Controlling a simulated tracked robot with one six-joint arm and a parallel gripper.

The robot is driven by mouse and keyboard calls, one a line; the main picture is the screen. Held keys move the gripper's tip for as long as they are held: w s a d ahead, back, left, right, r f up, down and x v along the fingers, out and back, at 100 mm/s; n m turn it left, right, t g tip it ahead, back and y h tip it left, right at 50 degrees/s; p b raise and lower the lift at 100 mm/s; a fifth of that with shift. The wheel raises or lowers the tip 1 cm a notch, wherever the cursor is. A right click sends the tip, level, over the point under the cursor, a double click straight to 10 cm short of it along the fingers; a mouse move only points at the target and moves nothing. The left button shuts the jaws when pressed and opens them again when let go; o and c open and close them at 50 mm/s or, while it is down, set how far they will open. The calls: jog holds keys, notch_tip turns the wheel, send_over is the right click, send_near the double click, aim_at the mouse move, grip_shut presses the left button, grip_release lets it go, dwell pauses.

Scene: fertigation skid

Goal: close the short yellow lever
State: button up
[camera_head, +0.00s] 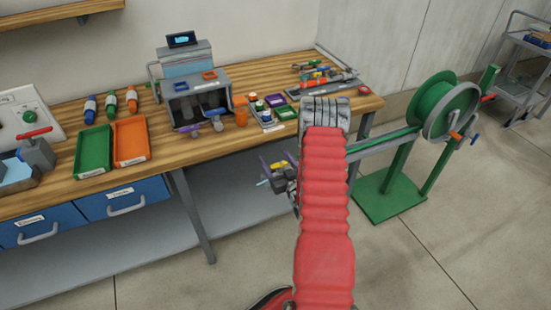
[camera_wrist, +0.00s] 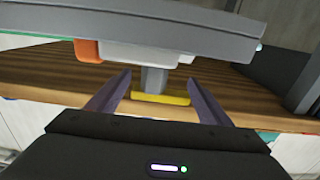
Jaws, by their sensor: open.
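The short yellow lever (camera_wrist: 160,99) shows in the wrist view as a small flat bar at the end of a grey stem (camera_wrist: 154,80), with a white body (camera_wrist: 145,53) behind it. My gripper (camera_wrist: 158,83) is open, with one purple-grey finger on each side of the stem and lever. Gaps show on both sides, and I see no contact. In the head view my gripper (camera_head: 276,171) is in front of the bench edge, partly hidden by my red arm. A small yellow patch shows beside it there, too small to identify surely.
An orange block (camera_wrist: 88,50) sits beside the white body under a long grey bar (camera_wrist: 150,25). In the head view the wooden bench (camera_head: 225,130) holds a green tray (camera_head: 93,152), an orange tray (camera_head: 131,142) and tools. A green hose reel (camera_head: 435,105) stands right.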

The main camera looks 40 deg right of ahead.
jog(key=shift+w+d, duration=0.15)
jog(key=shift+w, duration=0.3)
